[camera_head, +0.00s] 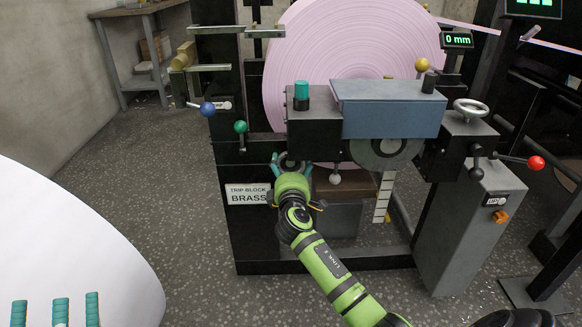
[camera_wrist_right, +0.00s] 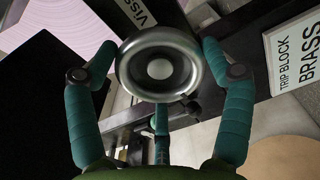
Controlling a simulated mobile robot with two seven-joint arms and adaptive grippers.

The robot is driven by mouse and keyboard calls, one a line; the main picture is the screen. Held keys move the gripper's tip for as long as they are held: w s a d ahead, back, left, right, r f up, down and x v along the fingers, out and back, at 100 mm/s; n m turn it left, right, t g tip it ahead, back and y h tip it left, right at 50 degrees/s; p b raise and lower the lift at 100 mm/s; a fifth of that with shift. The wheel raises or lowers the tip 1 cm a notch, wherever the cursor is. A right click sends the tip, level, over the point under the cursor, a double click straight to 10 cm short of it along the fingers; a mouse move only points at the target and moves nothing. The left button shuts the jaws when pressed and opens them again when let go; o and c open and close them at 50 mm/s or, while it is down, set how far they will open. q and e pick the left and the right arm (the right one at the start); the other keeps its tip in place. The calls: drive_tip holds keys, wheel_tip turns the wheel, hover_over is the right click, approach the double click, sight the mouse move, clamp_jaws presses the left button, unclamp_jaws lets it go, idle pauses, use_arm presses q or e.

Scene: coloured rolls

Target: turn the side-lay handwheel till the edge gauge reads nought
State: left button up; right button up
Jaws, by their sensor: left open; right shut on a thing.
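A round metal handwheel (camera_wrist_right: 158,65) with a pale hub fills the middle of the right wrist view. In the head view it shows (camera_head: 291,163) on the front of the black machine, partly hidden by my right gripper (camera_head: 284,167). The teal fingers of my right gripper (camera_wrist_right: 158,75) are closed around its rim. The gauge display (camera_head: 457,39) at upper right of the head view reads 0 mm in green. My left gripper (camera_head: 60,311) shows only its teal fingertips at the bottom left. They are apart and empty, clear of the machine.
A second handwheel (camera_head: 470,106) and a red-knobbed lever (camera_head: 535,162) are on the machine's right. Blue (camera_head: 208,109) and green (camera_head: 240,127) knobs stick out at left. A large pink roll (camera_head: 350,40) stands behind; a white roll (camera_head: 70,250) fills the lower left.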

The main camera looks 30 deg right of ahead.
drive_tip(key=o, duration=1.1)
drive_tip(key=shift+w+a+f, duration=0.1)
drive_tip(key=shift+w+a, duration=0.1)
drive_tip(key=shift+a, duration=0.15)
drive_tip(key=shift+c, duration=0.2)
drive_tip(key=shift+s+d, duration=0.1)
drive_tip(key=shift+d, duration=0.05)
drive_tip(key=v, duration=1.2)
